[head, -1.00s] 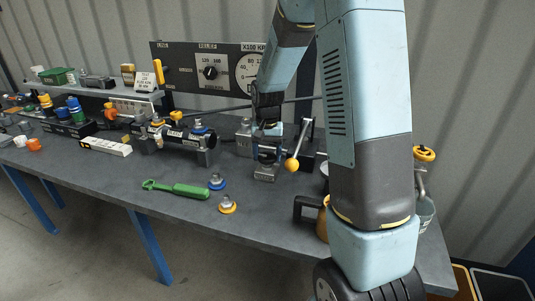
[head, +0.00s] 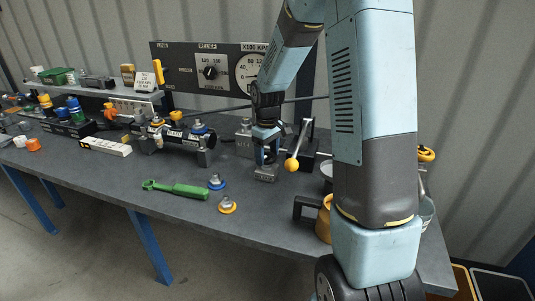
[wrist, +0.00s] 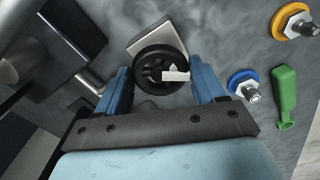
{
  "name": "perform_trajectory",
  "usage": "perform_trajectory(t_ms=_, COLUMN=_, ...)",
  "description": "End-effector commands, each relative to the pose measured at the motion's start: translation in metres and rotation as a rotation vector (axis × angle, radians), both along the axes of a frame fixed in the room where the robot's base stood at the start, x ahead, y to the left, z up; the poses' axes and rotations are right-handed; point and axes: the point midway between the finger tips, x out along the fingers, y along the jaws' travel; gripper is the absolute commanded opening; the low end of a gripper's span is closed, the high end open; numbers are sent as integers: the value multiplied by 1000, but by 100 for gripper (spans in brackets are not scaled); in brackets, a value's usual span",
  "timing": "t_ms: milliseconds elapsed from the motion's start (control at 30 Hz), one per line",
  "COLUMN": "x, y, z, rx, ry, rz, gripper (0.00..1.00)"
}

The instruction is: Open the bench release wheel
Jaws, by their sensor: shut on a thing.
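The bench release wheel (wrist: 147,84) is a black round handwheel with spokes and a white mark, seen from above in the wrist view. It sits over a pale square block (head: 266,173) on the bench. My gripper (wrist: 162,76) has one blue finger on each side of the wheel's rim and is shut on it. In the head view my gripper (head: 266,156) points down at the block, and the wheel is mostly hidden between the fingers there.
A lever with a yellow ball (head: 291,165) stands close right of my gripper. A green tool (head: 178,188), a blue-ringed coupler (head: 217,182) and a yellow-ringed coupler (head: 228,205) lie front left. A cylinder assembly (head: 180,140) stands left.

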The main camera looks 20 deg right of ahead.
Motion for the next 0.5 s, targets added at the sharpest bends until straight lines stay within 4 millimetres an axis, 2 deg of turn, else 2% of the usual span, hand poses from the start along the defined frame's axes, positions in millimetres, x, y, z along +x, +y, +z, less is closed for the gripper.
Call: perform_trajectory(t_ms=500, x=2, y=0, z=1, rx=0, ry=-5, rz=429, gripper=38)
